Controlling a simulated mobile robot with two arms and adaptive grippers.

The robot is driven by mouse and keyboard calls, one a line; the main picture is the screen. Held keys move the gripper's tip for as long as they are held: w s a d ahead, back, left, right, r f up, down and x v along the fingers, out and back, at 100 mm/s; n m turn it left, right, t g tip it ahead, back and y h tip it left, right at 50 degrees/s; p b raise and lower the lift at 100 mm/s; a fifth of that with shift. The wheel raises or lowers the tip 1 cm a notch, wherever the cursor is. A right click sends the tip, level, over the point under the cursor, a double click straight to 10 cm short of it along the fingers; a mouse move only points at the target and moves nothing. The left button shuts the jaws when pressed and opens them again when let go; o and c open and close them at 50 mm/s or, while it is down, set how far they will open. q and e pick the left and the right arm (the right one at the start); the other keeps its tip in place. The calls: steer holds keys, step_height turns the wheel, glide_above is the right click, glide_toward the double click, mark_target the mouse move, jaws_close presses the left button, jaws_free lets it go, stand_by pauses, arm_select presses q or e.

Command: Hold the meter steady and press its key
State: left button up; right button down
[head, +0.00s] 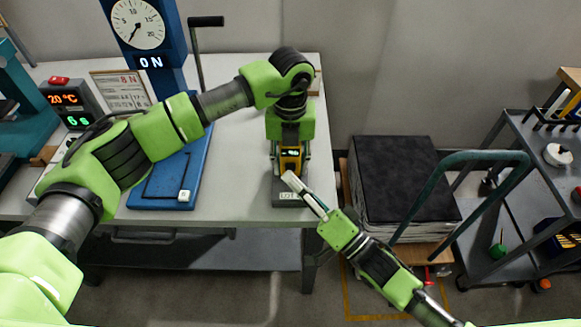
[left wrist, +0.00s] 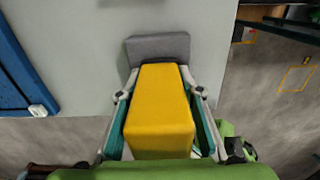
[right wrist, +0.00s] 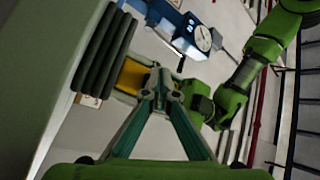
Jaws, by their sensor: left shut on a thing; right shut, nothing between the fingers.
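The yellow meter (head: 290,160) stands at the front right of the table, with a dark face and a small lit display. It rests at a grey block (head: 291,198) with a white label. My left gripper (head: 290,165) comes down from above and is shut on the meter; the left wrist view shows the yellow body (left wrist: 160,110) between its fingers. My right gripper (head: 292,181) is shut and empty, its tips at the lower front of the meter. In the right wrist view its closed tips (right wrist: 160,85) overlap the yellow body. The key is hidden, and contact cannot be told.
A blue stand with a dial (head: 138,24) and "ON" display is at the back left of the table (head: 240,170). A display box (head: 70,105) reads 20 °C and 6 s. A black-topped stack (head: 395,180) and a grey cart (head: 530,200) stand at the right.

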steer(key=shift+w, duration=0.6)
stand_by(0.9)
steer(key=shift+s, duration=1.05)
steer(key=shift+s, duration=2.5)
arm_select(q)
steer(key=o, duration=1.4)
steer(key=shift+c, duration=0.2)
